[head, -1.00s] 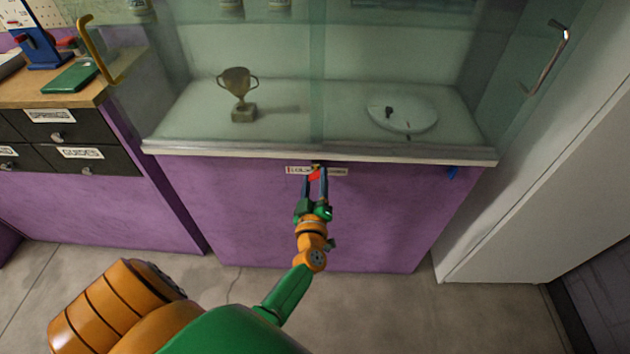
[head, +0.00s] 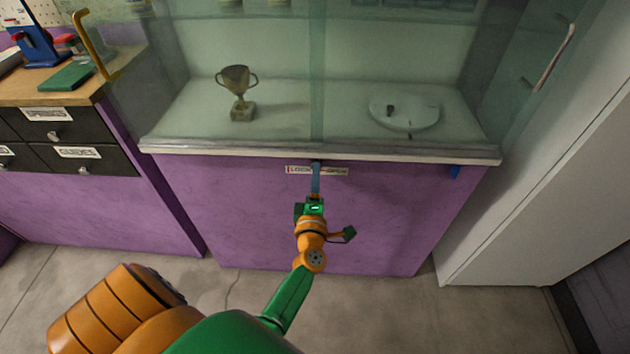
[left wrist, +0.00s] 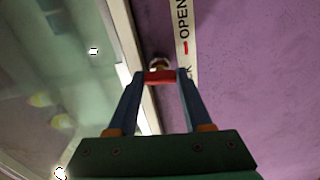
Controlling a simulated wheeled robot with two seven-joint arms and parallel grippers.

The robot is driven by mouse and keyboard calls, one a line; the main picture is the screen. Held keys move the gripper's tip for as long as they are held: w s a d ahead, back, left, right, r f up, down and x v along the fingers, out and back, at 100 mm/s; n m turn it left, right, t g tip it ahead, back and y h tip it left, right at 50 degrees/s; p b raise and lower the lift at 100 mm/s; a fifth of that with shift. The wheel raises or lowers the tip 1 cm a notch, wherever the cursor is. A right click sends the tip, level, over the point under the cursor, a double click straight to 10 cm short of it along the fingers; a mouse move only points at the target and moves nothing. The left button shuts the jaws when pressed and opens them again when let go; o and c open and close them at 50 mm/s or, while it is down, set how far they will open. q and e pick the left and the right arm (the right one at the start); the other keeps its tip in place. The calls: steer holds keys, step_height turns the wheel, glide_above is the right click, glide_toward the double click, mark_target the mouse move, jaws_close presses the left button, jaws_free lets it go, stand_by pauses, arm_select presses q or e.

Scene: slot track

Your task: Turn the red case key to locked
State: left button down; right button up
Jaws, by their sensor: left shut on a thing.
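The red case key (left wrist: 161,76) shows in the left wrist view, between the two blue fingertips of my left gripper (left wrist: 158,82). The gripper is shut on it. The key sits at a round metal lock (left wrist: 159,62) under the case's ledge. In the head view, my left gripper (head: 316,172) is edge-on, one finger behind the other, and hides the key. A white label (head: 299,170) with LOCK on the left and OPEN on the right lies behind the fingers; the gripper covers its middle. It also shows in the left wrist view (left wrist: 182,30). My right gripper is not in view.
The glass case (head: 316,90) above holds a trophy cup (head: 240,92) and a white round plate (head: 404,110). A purple panel (head: 250,215) lies below its ledge. A drawer bench (head: 50,95) stands left and a pale wall or cabinet (head: 560,180) right.

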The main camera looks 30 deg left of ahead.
arm_select(q)
steer(key=shift+n, duration=0.6)
steer(key=shift+c, duration=1.6)
jaws_free()
steer(key=shift+d+f, duration=0.1)
